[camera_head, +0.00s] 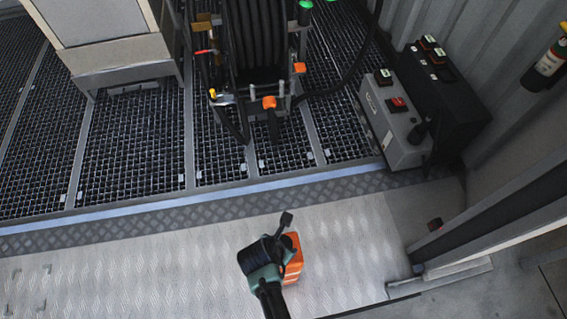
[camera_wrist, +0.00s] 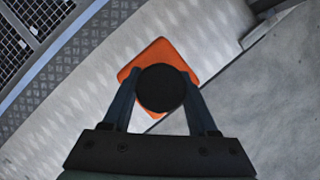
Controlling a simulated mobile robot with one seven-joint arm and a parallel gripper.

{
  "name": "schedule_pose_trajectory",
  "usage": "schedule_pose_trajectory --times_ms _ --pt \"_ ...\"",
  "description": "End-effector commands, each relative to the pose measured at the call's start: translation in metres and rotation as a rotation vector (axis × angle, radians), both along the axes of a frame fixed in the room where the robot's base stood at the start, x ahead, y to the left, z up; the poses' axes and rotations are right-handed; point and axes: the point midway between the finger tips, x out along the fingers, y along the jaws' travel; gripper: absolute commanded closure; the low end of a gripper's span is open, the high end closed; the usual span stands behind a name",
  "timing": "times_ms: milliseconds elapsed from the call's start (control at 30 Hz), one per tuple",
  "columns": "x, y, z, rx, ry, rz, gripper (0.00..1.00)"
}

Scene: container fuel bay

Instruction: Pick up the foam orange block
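The orange foam block (camera_head: 293,258) lies on the pale metal plate, partly hidden by my gripper (camera_head: 272,245) above and to its left. In the wrist view the orange block (camera_wrist: 157,53) shows beyond my gripper (camera_wrist: 160,78). The two dark fingers stand apart on either side of a round black shape (camera_wrist: 161,88), which hides the middle of the block. I cannot tell whether that black shape is part of my gripper. Orange also shows between the fingers below it. I see no clear contact between the fingers and the block.
A hose reel (camera_head: 258,45) with orange-tipped parts stands on the grating behind. A grey box with a red switch (camera_head: 380,122) and a black case (camera_head: 440,95) stand at the right. A dark post (camera_head: 490,222) bounds the right side. The metal plate (camera_head: 130,272) left of my gripper is clear.

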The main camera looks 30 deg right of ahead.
Motion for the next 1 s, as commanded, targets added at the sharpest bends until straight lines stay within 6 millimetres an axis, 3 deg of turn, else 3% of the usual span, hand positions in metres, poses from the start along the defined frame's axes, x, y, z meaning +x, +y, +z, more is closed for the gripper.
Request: schedule_pose_trajectory --times_ms 33,233,700,867,1000 --pt "0.0 0.0 0.0 0.0 0.0 0.0 0.66" --pt "0.0 0.0 0.0 0.0 0.0 0.0 1.0" --pt "0.001 0.0 0.004 0.0 -0.001 0.0 1.0" --pt "0.001 0.0 0.027 -0.001 -0.003 0.0 1.0" --pt "0.001 0.0 0.058 0.0 -0.005 0.001 1.0"
